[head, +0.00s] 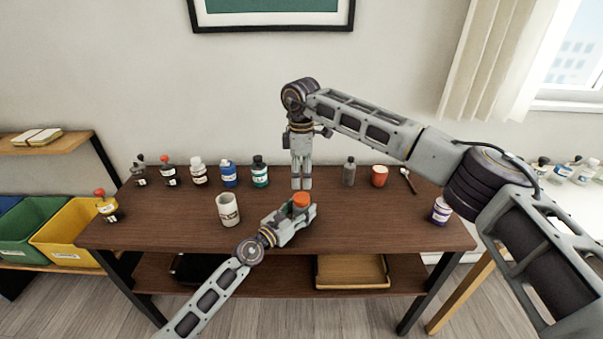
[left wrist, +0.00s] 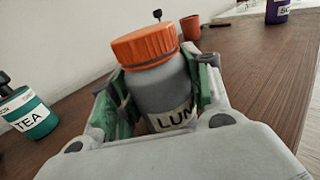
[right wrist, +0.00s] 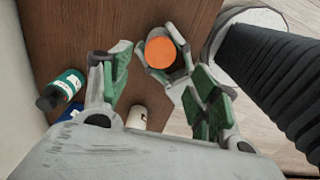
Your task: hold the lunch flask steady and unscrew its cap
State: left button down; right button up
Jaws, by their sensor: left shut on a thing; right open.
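The lunch flask (left wrist: 165,92) is grey with a white label reading "LUN" and an orange ribbed cap (left wrist: 145,45). It stands near the front middle of the table, and its cap shows in the head view (head: 301,199). My left gripper (head: 298,212) is shut around the flask's body, below the cap. My right gripper (head: 301,186) points straight down above and just behind the flask, open and empty. In the right wrist view the cap (right wrist: 160,52) lies beyond the open fingers, apart from them. The flask's body is mostly hidden in the head view.
A white mug-like container (head: 228,210) stands left of the flask. Several labelled bottles line the back, including a teal one (head: 260,174). An orange cup (head: 379,176) and a spoon (head: 408,181) are at back right, a purple jar (head: 441,211) at right. The tabletop (head: 370,220) right of the flask is clear.

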aim_at(302, 197)
jog(key=shift+f, duration=0.2)
jog(key=shift+f, duration=3.85)
jog(key=shift+c, duration=0.2)
jog(key=c, duration=1)
